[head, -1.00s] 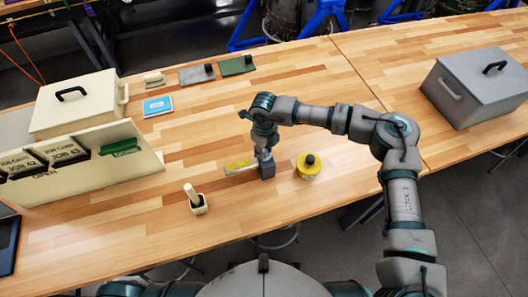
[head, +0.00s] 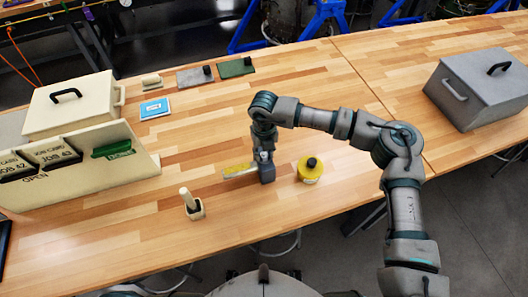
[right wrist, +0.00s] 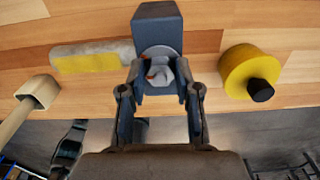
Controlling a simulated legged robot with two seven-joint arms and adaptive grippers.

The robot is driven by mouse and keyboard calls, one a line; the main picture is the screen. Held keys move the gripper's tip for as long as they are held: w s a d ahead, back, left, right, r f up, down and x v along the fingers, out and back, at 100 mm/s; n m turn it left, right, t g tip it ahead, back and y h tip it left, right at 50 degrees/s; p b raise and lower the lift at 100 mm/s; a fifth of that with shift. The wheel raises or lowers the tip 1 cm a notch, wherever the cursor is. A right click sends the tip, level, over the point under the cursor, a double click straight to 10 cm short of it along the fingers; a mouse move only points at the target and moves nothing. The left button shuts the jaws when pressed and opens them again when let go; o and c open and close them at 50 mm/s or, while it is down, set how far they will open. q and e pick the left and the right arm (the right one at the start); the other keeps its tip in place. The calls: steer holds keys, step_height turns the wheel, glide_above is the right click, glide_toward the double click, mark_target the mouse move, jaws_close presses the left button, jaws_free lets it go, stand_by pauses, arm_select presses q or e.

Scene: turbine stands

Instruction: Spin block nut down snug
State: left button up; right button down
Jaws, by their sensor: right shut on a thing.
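A dark blue-grey block (head: 267,173) stands on the wooden bench near its front edge, beside a grey and yellow bar. In the right wrist view the block (right wrist: 158,22) is straight ahead, with a light grey nut (right wrist: 160,72) at its near side. My right gripper (head: 264,156) points down over the block. In the right wrist view the right gripper (right wrist: 160,78) has its two fingers on either side of the nut, shut on it. The fingers hide part of the nut, and its thread cannot be seen. My left gripper is not in view.
The grey and yellow bar (head: 240,169) lies left of the block. A yellow round container (head: 310,170) with a black knob stands close on the right. A cream holder (head: 193,209) with a handle stands front left. A grey box (head: 480,92) sits far right.

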mark_target(264, 154)
steer(key=shift+r, duration=0.1)
steer(key=c, duration=0.8)
jaws_free()
steer(key=shift+r, duration=0.15)
step_height(264, 154, up, 12)
steer(key=shift+w+f, duration=0.1)
steer(key=shift+f, duration=0.15)
